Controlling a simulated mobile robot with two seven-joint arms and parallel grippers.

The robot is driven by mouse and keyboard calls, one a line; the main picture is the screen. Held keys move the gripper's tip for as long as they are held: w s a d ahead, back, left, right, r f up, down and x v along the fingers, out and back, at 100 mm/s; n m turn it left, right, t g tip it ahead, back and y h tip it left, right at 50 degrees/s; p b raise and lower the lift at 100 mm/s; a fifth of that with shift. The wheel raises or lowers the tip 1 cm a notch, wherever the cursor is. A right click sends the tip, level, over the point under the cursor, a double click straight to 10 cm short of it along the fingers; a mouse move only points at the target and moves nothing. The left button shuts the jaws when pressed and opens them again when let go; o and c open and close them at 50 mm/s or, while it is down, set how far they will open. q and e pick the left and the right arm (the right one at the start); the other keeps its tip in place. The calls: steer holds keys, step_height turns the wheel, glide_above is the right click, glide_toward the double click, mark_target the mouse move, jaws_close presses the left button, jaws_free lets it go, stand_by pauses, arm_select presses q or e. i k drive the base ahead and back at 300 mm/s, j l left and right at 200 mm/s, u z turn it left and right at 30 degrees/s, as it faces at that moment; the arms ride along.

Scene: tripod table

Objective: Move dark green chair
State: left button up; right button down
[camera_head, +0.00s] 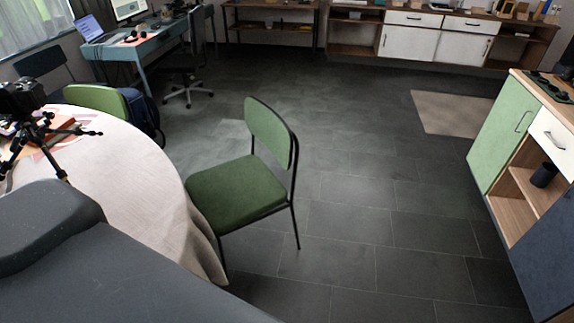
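The dark green chair (236,191) stands upright on the dark tiled floor in the middle of the head view. It has a green padded seat and backrest and thin black legs. Its seat's left edge is at the round table (135,185), and the tablecloth hides part of its legs on that side. I cannot tell whether the seat touches the cloth. A large dark grey part of my own body fills the lower left. Neither my left nor my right gripper shows.
A tripod (45,128) stands on the table. A second green chair (97,99) is behind it. A desk (135,46) and office chair (188,62) are at the back left. Cabinets (503,123) line the right side. The floor right of the chair is clear, with a beige rug (452,113) beyond.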

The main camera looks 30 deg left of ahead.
mark_target(234, 195)
steer(key=i+u, duration=0.1)
steer(key=i, duration=0.35)
steer(key=i+l+u, duration=0.15)
steer(key=i, duration=0.25)
steer(key=i+l+u, duration=0.1)
steer(key=i, duration=0.3)
steer(key=i+l+u, duration=0.1)
steer(key=i+u, duration=0.15)
steer(key=u, duration=0.15)
steer(key=i+l+u, duration=0.2)
steer(key=u, duration=0.15)
steer(key=i+l+u, duration=0.2)
steer(key=u, duration=0.2)
steer(key=i+l+u, duration=0.3)
steer(key=u, duration=0.15)
steer(key=i+l+u, duration=0.2)
steer(key=l+u, duration=0.2)
steer(key=i+l+u, duration=0.15)
steer(key=l+u, duration=0.3)
